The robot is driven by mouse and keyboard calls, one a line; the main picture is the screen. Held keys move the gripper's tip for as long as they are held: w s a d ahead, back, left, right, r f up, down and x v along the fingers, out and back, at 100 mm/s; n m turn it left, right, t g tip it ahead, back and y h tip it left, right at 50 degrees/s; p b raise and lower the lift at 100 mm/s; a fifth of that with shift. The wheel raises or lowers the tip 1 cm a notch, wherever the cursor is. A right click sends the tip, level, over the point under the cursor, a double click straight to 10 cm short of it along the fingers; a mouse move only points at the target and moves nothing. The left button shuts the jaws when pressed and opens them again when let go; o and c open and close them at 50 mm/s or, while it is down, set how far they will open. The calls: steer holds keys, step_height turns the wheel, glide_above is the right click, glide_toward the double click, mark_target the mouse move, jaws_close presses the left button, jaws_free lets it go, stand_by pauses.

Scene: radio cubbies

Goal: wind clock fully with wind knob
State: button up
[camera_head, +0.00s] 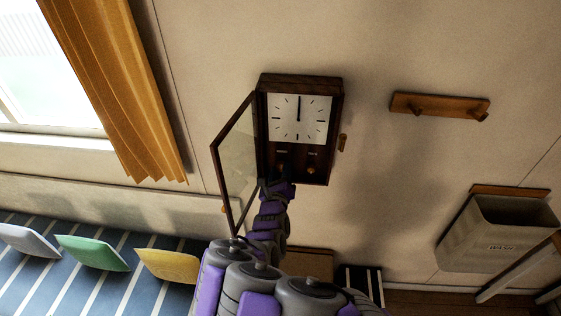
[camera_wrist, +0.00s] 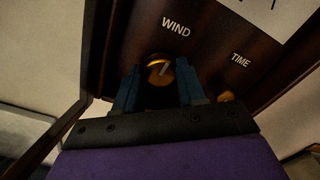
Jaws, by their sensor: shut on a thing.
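The wall clock (camera_head: 299,121) hangs on the wall in the head view, a dark wooden case with a white face. Both hands point near twelve. Its glass door (camera_head: 238,163) stands open to the left. In the wrist view the brass wind knob (camera_wrist: 160,68) sits under the word WIND, with a pale slanted mark on it. My gripper (camera_wrist: 158,88) is shut on the wind knob, one finger on each side. My gripper and arm hide the lower left of the case in the head view. The time knob (camera_wrist: 226,97) is partly visible to the right, below the word TIME.
The open door's frame is close to the left of my arm. A wooden peg rack (camera_head: 440,105) and a grey wash bin (camera_head: 497,233) are on the right. An orange curtain (camera_head: 115,90) hangs at the left, above a striped seat with cushions (camera_head: 92,252).

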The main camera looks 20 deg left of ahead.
steer(key=m+p, duration=0.1)
steer(key=p, duration=0.1)
steer(key=m+p, duration=0.2)
steer(key=p, duration=0.1)
steer(key=shift+a+r, duration=0.1)
steer(key=shift+r, duration=0.1)
steer(key=shift+m+p, duration=0.9)
steer(key=shift+p, duration=0.2)
steer(key=m+p, duration=0.4)
steer(key=m, duration=0.1)
steer(key=shift+f, duration=0.15)
steer(key=m+p, duration=0.2)
steer(key=m, duration=0.2)
steer(key=m+p, duration=0.2)
steer(key=m, duration=0.1)
steer(key=shift+m, duration=0.3)
steer(key=shift+f+m+p, duration=0.15)
steer(key=shift+m+p, duration=0.35)
steer(key=shift+m, duration=0.8)
steer(key=shift+f+m+p, duration=0.1)
steer(key=shift+m+p, duration=0.35)
steer(key=shift+m, duration=0.85)
steer(key=shift+d, duration=0.2)
steer(key=o, duration=1.1)
steer(key=shift+w, duration=0.1)
steer(key=shift+c, duration=0.2)
